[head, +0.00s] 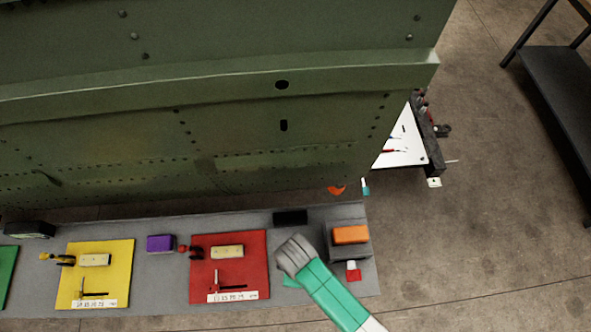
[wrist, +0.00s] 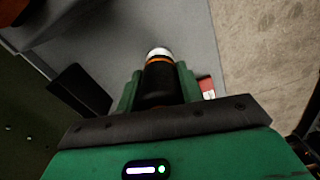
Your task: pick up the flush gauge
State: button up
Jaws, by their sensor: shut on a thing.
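My gripper (wrist: 159,80) shows in the wrist view, its two green fingers shut on either side of a black cylinder with an orange ring and a silver tip. This cylinder looks to be the flush gauge (wrist: 160,67); no label on it is readable. The silver end points away from my gripper, over the grey bench surface. In the head view my grey wrist and green arm are over the bench between the red mat and the grey block; the fingers are mostly hidden there, and the held gauge cannot be made out.
The grey bench (head: 215,215) carries a yellow mat (head: 122,255), a red mat (head: 255,285), a purple block (head: 160,243), a black box (head: 291,217) and an orange block (head: 350,234) on a grey block. The green fuselage panel (head: 200,130) stands behind. Open floor lies at right.

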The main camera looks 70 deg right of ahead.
jog(key=s+a+r, duration=0.2)
jog(key=s+a, duration=0.7)
jog(key=a, duration=0.4)
jog(key=w+d+r+p, duration=0.2)
jog(key=w+d, duration=0.2)
jog(key=w, duration=0.6)
jog(key=w+d+r+p, duration=0.15)
jog(key=w+d, duration=0.25)
jog(key=w, duration=0.6)
jog(key=w+d+r+p, duration=0.2)
jog(key=w+d, duration=0.1)
jog(key=w, duration=0.7)
jog(key=f+b, duration=0.6)
jog(key=shift+w+d+f, duration=0.15)
jog(key=shift+d, duration=0.05)
jog(key=shift+f, duration=0.6)
jog(key=shift+r, duration=0.1)
notch_tip(320, 180, up, 7)
jog(key=p, duration=0.6)
dwell(0.4)
